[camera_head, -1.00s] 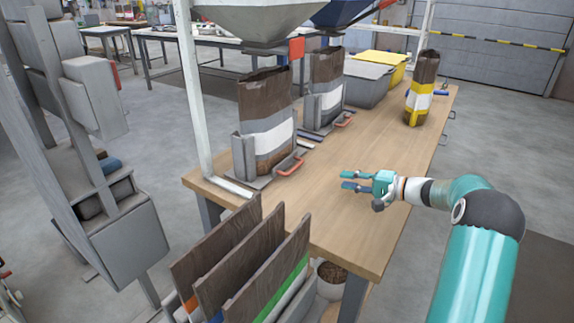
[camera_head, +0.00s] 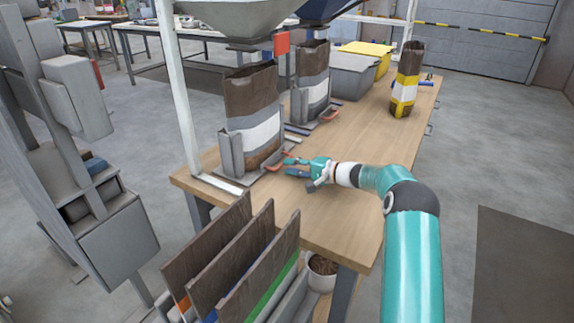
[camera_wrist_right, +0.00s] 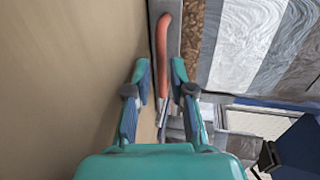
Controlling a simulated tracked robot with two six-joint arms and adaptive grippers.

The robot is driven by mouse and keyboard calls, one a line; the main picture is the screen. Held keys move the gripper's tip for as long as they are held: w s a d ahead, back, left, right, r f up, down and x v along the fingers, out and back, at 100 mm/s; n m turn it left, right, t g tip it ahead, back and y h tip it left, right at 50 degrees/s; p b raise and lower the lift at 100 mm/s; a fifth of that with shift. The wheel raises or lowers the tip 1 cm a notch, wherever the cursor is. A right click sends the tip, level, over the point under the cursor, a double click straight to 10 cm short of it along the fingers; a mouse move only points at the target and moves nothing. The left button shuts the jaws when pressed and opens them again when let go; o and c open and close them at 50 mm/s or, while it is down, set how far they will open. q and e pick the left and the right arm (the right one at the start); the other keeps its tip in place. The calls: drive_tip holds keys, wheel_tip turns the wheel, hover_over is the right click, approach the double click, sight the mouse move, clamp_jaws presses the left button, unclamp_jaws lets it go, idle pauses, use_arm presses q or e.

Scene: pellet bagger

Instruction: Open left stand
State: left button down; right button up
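The left stand (camera_head: 226,158) is a grey metal holder on the wooden table, with a brown and white bag (camera_head: 252,108) upright in it. Its red-orange handle (camera_head: 276,163) sticks out at its front right. My right gripper (camera_head: 287,166) is at this handle, its fingers pointing left. In the right wrist view the handle (camera_wrist_right: 163,50) runs up from between the two spread fingers (camera_wrist_right: 160,75). The right fingertip overlaps a red part of it, and I cannot tell if they touch. My left gripper is out of view.
A second stand with a bag (camera_head: 313,75) and red handle (camera_head: 328,115) is just behind. Grey (camera_head: 352,78) and yellow (camera_head: 372,52) bins and a yellow-banded bag (camera_head: 407,85) stand farther back. Upright panels (camera_head: 235,255) are at the front. The table's right part is clear.

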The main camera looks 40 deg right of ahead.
drive_tip(key=shift+x, duration=1.15)
clamp_jaws()
